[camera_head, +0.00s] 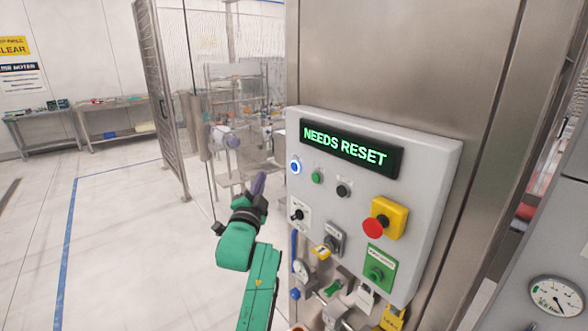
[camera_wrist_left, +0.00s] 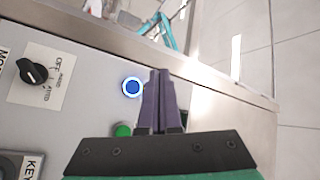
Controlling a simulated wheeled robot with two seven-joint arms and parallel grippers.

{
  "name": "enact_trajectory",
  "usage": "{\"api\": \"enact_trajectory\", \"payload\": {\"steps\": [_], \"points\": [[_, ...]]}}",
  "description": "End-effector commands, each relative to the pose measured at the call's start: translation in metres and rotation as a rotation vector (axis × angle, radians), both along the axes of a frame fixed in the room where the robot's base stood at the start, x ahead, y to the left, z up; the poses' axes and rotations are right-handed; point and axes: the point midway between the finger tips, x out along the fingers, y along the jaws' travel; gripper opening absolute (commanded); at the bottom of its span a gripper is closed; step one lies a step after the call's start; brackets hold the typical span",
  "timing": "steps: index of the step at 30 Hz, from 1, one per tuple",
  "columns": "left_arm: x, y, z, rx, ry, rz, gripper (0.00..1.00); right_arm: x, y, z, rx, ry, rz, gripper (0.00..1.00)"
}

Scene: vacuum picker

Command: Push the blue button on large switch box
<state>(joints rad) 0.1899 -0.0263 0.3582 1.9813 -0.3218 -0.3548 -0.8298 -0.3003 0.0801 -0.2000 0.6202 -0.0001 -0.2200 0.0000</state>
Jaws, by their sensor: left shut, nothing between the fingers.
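The large grey switch box (camera_head: 408,215) is mounted on a steel cabinet, with a display reading NEEDS RESET (camera_head: 347,149). The blue button (camera_head: 295,167) sits at the box's upper left and is lit with a white-blue ring. It also shows in the left wrist view (camera_wrist_left: 132,87), just left of the fingertips. My left gripper (camera_head: 259,182) has purple fingers, shut and empty, left of the box and a little lower than the button. In the left wrist view the shut fingers (camera_wrist_left: 160,78) point past the button's right side; I cannot tell the gap to the panel. My right gripper is out of view.
Beside the blue button are a green button (camera_head: 317,177) and a black knob (camera_head: 343,190). A red emergency stop (camera_head: 375,227) on a yellow base is lower right. Padlocks and tags hang below. Open floor (camera_head: 120,230) lies left, with a mesh fence behind.

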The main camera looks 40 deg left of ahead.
Motion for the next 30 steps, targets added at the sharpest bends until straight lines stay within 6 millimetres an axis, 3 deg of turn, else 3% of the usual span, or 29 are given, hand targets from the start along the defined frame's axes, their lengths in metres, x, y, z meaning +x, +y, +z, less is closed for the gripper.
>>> {"api": "enact_trajectory", "payload": {"steps": [15,30], "points": [[0.068,-0.021,-0.002,-0.002,-0.001,-0.002,0.0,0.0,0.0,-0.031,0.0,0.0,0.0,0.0],[0.074,-0.023,0.0,0.0,0.0,-0.001,0.0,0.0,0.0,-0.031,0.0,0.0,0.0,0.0]]}}
